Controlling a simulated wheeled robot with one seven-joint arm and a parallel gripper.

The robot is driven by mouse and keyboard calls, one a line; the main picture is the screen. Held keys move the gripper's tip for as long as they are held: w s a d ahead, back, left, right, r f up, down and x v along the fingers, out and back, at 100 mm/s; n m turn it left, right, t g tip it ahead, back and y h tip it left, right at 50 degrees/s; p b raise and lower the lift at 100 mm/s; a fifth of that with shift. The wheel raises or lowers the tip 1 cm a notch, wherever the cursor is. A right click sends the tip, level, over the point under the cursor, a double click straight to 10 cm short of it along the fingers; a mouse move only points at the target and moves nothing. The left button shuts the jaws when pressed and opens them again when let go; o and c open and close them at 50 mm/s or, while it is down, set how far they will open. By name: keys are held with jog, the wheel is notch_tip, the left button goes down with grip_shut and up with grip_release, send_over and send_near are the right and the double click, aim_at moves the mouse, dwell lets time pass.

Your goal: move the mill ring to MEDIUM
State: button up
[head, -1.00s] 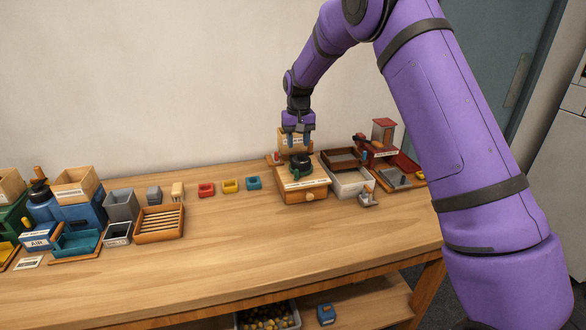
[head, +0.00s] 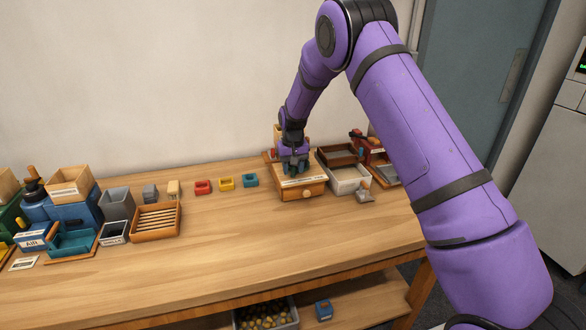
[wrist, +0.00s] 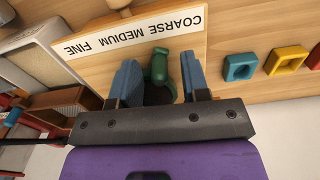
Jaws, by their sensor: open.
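The wooden mill (head: 303,193) stands toward the right end of the bench, with a round knob on its front. Its white label (wrist: 133,30) reads COARSE, MEDIUM, FINE and appears upside down in the wrist view. The mill ring (wrist: 157,94) is dark, with a green tab (wrist: 159,66) pointing toward the label. I cannot tell exactly which word the tab faces; it looks near MEDIUM and COARSE. My gripper (head: 295,168) is down over the mill top. In the wrist view its blue fingers are open, one on each side of the tab, with visible gaps. In the head view it hides the ring.
Red (head: 203,187), yellow (head: 226,183) and teal (head: 250,180) square holders stand left of the mill. A pale tray (head: 349,180), a metal scoop (head: 365,192) and a red device (head: 369,144) are close on the right. The bench front is clear.

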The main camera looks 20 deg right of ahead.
jog(key=shift+f, duration=0.1)
grip_shut()
jog(key=shift+d, duration=0.1)
jog(key=shift+s+d+n, duration=0.3)
jog(key=shift+d+n, duration=0.35)
jog(key=shift+n, duration=0.65)
jog(key=shift+s+d+n, duration=0.1)
jog(key=shift+d+n, duration=0.4)
jog(key=shift+n, duration=0.35)
jog(key=shift+s+d+n, duration=0.1)
jog(key=shift+d+n, duration=0.35)
jog(key=shift+n, duration=0.4)
grip_release()
